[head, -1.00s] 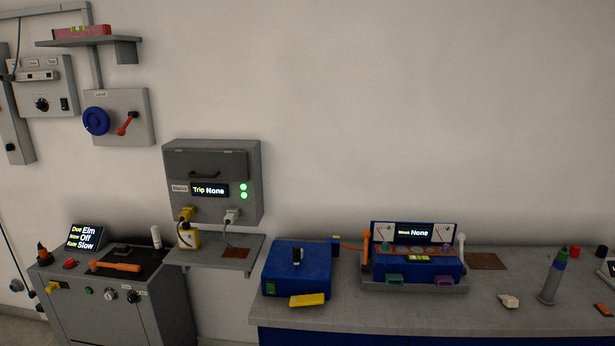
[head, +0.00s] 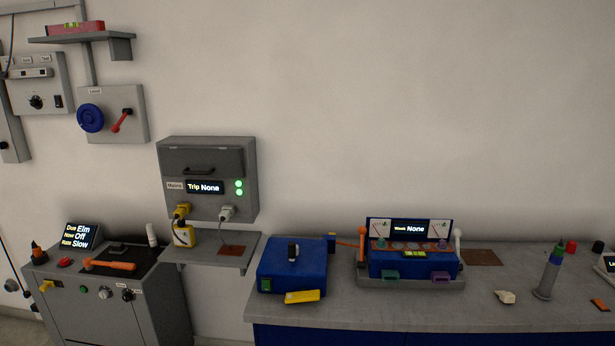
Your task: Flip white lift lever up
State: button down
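The blue lift device (head: 412,266) stands in a grey tray on the workbench, with a display reading "None" between two dial gauges. A white lever (head: 457,237) with a rounded knob stands at its right side, knob uppermost. An orange lever (head: 363,235) stands at its left side, also knob uppermost. The lower part of the white lever is small and hard to make out. My gripper is not in view.
On the bench (head: 400,310), a blue box (head: 292,265) and yellow block (head: 302,296) lie left of the device. A mains box (head: 207,163) hangs on the wall.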

aim_at(457, 233)
jog(key=i+l, duration=0.3)
jog(key=i+l+u, duration=0.1)
jog(key=i+l, duration=0.15)
jog(key=l, duration=0.25)
jog(key=i+l, duration=0.3)
jog(key=l, duration=0.15)
jog(key=i+l, duration=0.25)
jog(key=l, duration=0.2)
jog(key=i+l+u, duration=0.1)
jog(key=i+l, duration=0.2)
jog(key=l, duration=0.1)
